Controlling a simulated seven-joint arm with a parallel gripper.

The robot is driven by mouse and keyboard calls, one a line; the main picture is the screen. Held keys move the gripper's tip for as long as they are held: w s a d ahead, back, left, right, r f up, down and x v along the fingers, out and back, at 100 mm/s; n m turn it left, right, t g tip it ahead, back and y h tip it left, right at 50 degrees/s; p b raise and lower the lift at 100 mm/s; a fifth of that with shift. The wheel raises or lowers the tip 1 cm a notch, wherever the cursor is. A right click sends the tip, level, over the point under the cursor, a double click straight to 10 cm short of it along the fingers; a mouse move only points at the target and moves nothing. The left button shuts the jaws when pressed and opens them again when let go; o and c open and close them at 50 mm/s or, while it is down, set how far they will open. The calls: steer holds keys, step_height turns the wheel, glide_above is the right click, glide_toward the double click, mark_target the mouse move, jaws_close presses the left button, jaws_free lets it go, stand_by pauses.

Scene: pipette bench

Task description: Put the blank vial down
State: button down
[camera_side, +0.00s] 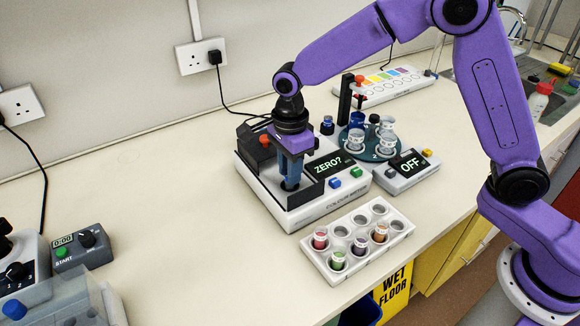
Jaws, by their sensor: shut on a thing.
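My gripper (290,182) points straight down over the sample well of the white colour meter (262,205). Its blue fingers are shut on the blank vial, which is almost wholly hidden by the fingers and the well. I cannot tell whether the vial rests on the bottom of the well. The meter's display (328,167) reads "ZERO?". A blue button (334,184) and a green button (355,172) sit beside the display. A dark raised lid or block (254,143) stands behind the gripper.
A white rack (393,242) in front of the meter holds several coloured vials and has empty holes. A round teal stirrer or carousel (368,153) with cups stands behind, beside a control box (405,172) reading "OFF". A timer (82,248) is at left. The left-middle bench is clear.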

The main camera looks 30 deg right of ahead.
steer(key=shift+f, duration=0.35)
steer(key=c, duration=0.9)
jaws_free()
steer(key=shift+r, duration=0.1)
step_height(320, 180, up, 13)
steer(key=shift+s+d+f+n, duration=1.05)
steer(key=shift+s+d+n, duration=1.9)
steer(key=shift+s+n, duration=2.05)
steer(key=shift+s+d+f+n, duration=1.1)
steer(key=shift+s+d+n, duration=1.85)
steer(key=shift+s+n, duration=2.05)
steer(key=shift+s+d+f+n, duration=1.05)
steer(key=shift+s+d+n, duration=1.9)
steer(key=shift+s+n, duration=2)
steer(key=shift+w+n, duration=0.35)
steer(key=shift+w, duration=0.05)
